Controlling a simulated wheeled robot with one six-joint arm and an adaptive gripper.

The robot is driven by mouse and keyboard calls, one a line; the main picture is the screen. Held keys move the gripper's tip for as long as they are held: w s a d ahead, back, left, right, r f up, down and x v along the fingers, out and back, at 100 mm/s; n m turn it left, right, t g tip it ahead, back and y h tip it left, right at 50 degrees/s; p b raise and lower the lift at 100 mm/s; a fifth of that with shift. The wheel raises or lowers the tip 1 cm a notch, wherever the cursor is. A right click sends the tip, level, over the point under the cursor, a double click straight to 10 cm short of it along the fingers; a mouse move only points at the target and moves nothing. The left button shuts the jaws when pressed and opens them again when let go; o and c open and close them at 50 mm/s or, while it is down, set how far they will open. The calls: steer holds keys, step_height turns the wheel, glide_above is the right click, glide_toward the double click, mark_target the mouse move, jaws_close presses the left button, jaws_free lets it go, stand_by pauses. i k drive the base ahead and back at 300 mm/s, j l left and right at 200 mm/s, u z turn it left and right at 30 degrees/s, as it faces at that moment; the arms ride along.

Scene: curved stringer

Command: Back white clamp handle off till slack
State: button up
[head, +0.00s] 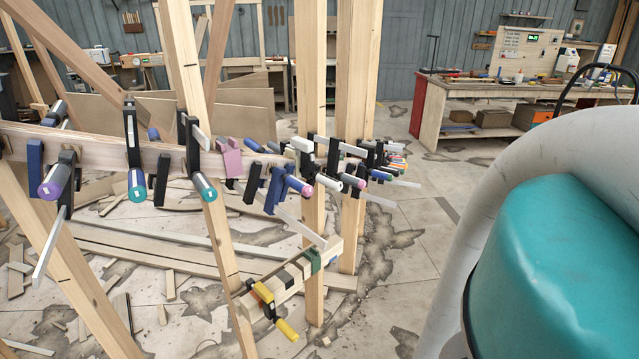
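Several bar clamps grip a curved wooden stringer (95,143) held between upright posts. Handles with white or pale grips are a pale one with a teal end (204,187) at centre left, a white one (301,145) by the middle post, and a white one with a dark end (352,181) to its right. I cannot tell which is the task's handle, or how tight any clamp is. Other handles are purple (52,186), teal-ended (136,184) and blue with a pink end (299,185). My gripper is out of view.
A yellow-handled clamp (287,329) hangs on a short beam (290,277) below. Wooden posts (312,110) and diagonal braces stand around the stringer. Offcuts and boards (150,245) litter the floor. A workbench (480,95) stands at back right; floor before it looks clear.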

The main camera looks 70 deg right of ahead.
mark_target(334, 185)
steer(key=z, duration=1.5)
